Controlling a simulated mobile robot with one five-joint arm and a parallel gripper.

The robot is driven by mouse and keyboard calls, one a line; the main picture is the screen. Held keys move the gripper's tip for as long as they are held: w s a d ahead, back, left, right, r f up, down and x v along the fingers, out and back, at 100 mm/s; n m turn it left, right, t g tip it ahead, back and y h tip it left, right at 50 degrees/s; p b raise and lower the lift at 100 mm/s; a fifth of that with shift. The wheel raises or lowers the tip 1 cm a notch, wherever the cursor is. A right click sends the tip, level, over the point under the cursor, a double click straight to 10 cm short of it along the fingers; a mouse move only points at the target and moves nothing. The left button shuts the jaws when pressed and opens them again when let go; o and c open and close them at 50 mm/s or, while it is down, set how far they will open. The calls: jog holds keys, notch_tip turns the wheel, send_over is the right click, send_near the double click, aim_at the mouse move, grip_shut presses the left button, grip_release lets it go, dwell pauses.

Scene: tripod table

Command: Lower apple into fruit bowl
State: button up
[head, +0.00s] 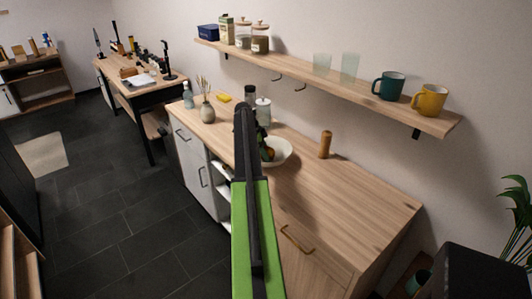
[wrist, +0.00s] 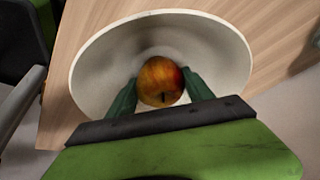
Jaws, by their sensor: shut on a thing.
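The apple (wrist: 161,80), red and yellow, is between the two dark green fingers of my gripper (wrist: 160,88) in the wrist view. My gripper is shut on it. The white fruit bowl (wrist: 90,75) lies behind and around the apple in that view, and its inside looks empty otherwise. I cannot tell whether the apple touches the bowl's bottom. In the head view the bowl (head: 284,152) stands on the wooden counter, partly hidden by my arm. The gripper (head: 268,151) and a bit of the apple show over the bowl.
A wooden mill (head: 325,144) stands on the counter (head: 350,195) right of the bowl. A glass jar (head: 263,111) and a vase (head: 207,112) stand behind and left. A wall shelf (head: 330,77) with mugs runs above. The counter's front right is clear.

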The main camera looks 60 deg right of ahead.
jog(key=o, duration=1.6)
jog(key=p+v, duration=1.6)
jog(key=v, duration=0.1)
jog(key=shift+r, duration=0.15)
jog(key=shift+w+a, duration=0.1)
